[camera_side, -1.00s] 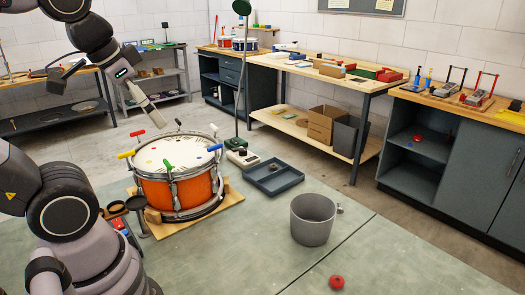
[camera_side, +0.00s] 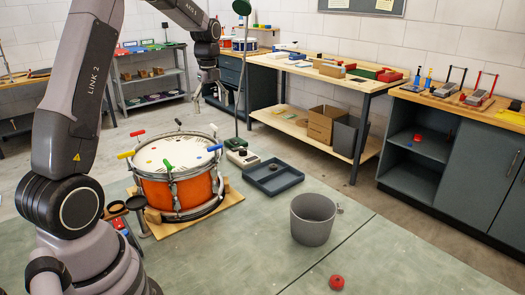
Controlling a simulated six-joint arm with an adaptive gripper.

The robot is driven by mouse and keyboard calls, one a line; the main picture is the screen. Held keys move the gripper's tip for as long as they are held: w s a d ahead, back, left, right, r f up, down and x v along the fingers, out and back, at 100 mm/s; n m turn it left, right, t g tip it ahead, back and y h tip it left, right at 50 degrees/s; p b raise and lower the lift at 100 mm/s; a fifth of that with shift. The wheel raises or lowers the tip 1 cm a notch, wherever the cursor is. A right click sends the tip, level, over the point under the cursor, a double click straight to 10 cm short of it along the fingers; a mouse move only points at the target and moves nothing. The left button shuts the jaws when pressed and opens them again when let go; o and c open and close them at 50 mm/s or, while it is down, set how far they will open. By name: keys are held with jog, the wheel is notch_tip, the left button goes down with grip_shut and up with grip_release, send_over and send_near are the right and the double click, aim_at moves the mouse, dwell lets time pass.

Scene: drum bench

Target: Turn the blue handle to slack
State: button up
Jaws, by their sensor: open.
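An orange drum (camera_side: 178,188) with a white head stands on a wooden board. Coloured handles stick out around its top rim. The blue handle (camera_side: 215,148) is at the right side of the rim, pointing right. My gripper (camera_side: 200,98) hangs above and behind the drum's right side, well apart from the blue handle, pointing down. It is open, and nothing shows between its fingers, which are small and dark here.
Red (camera_side: 137,132), yellow (camera_side: 125,155) and green (camera_side: 167,164) handles share the rim. A green-topped lamp (camera_side: 241,8) on a thin pole stands behind the drum. A blue-grey tray (camera_side: 273,180) and a grey bucket (camera_side: 312,222) stand to the right.

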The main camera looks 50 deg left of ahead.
aim_at(215, 146)
notch_tip(215, 146, down, 13)
jog(key=shift+r, duration=0.15)
jog(key=c, duration=1.2)
